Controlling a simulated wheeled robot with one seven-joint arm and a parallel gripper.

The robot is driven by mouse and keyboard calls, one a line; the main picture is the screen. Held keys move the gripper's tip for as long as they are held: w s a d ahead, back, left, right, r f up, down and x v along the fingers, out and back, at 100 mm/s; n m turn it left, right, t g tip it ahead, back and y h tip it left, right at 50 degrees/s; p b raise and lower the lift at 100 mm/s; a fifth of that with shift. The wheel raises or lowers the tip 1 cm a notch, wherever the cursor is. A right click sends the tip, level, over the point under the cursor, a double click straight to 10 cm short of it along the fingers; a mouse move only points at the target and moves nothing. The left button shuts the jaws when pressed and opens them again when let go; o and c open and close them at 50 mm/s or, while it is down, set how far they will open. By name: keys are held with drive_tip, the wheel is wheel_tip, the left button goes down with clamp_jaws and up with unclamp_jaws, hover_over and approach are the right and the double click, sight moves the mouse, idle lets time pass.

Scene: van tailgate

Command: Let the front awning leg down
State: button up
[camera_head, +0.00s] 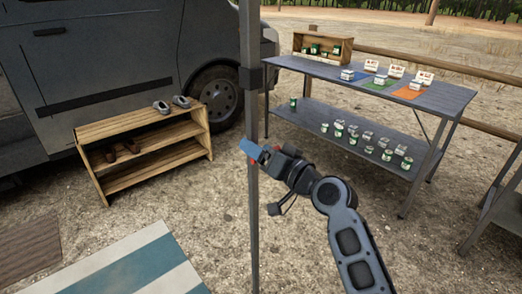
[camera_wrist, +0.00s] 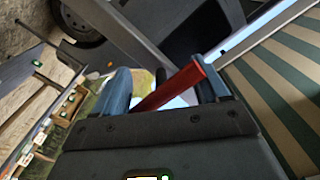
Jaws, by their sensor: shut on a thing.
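The awning leg (camera_head: 250,215) is a thin grey upright post in the middle of the head view, with a dark collar (camera_head: 250,78) high on it. Both its ends run out of the picture. My gripper (camera_head: 256,152) is at the post below the collar, and one blue finger shows in front of the post. In the wrist view a red lever-like bar (camera_wrist: 182,84) runs slantwise between the two blue fingers of my gripper (camera_wrist: 165,88), which is shut on it. How the bar joins the leg is hidden.
A wooden shoe rack (camera_head: 150,148) stands left, beside the grey van (camera_head: 110,60). A two-level table (camera_head: 440,98) with cans and cards is at the right. A striped mat (camera_head: 135,265) lies front left. Striped fabric (camera_wrist: 285,85) shows in the wrist view. Bare ground surrounds the post.

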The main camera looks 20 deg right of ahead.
wheel_tip(320, 180, down, 3)
drive_tip(key=shift+d+f+b, duration=0.1)
drive_tip(key=shift+b, duration=0.95)
drive_tip(key=o, duration=1.4)
drive_tip(key=shift+c, duration=0.2)
drive_tip(key=v, duration=0.7)
drive_tip(key=shift+s, duration=0.35)
